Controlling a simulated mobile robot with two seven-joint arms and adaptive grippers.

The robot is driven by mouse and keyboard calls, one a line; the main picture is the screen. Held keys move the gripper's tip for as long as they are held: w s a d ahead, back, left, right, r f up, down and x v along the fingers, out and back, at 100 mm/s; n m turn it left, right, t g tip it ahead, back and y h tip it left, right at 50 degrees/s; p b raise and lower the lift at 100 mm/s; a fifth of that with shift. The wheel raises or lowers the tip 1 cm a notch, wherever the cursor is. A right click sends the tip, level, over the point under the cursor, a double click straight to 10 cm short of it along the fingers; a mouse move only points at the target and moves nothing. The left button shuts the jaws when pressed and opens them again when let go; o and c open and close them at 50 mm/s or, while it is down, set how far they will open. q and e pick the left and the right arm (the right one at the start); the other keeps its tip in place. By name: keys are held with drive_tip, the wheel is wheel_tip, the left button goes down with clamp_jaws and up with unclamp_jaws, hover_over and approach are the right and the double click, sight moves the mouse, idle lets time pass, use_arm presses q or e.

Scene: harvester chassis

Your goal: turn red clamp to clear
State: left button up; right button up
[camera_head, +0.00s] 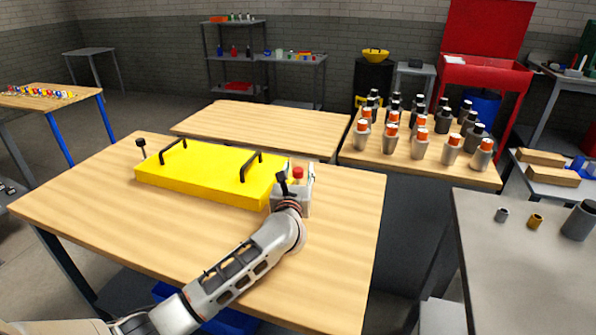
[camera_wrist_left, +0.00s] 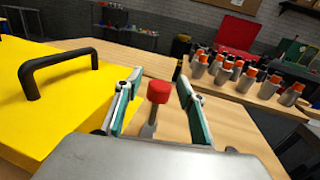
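The red clamp (camera_wrist_left: 158,92) shows in the left wrist view as a red knob on a short grey stem, a little tilted. It stands on the wooden table beside the yellow cover (camera_head: 205,172). My left gripper (camera_head: 300,168) is over it at the cover's right end. In the left wrist view its two fingers (camera_wrist_left: 158,103) are apart, one on each side of the red knob, with gaps showing. The red knob (camera_head: 298,173) also shows between the fingers in the head view. The clamp's base is partly hidden by the gripper. My right gripper is not in view.
The yellow cover has two black handles (camera_head: 251,163). A black-topped clamp (camera_head: 141,147) stands at its far left corner. The table (camera_head: 105,210) is bare in front of it. Several orange- and black-topped bottles (camera_head: 420,145) stand on another table at the right.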

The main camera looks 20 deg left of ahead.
use_arm(q)
drive_tip(key=s, duration=0.4)
drive_tip(key=s+d, duration=0.1)
drive_tip(key=s, duration=0.3)
drive_tip(key=s+d, duration=0.1)
drive_tip(key=s, duration=0.2)
drive_tip(key=shift+s, duration=0.4)
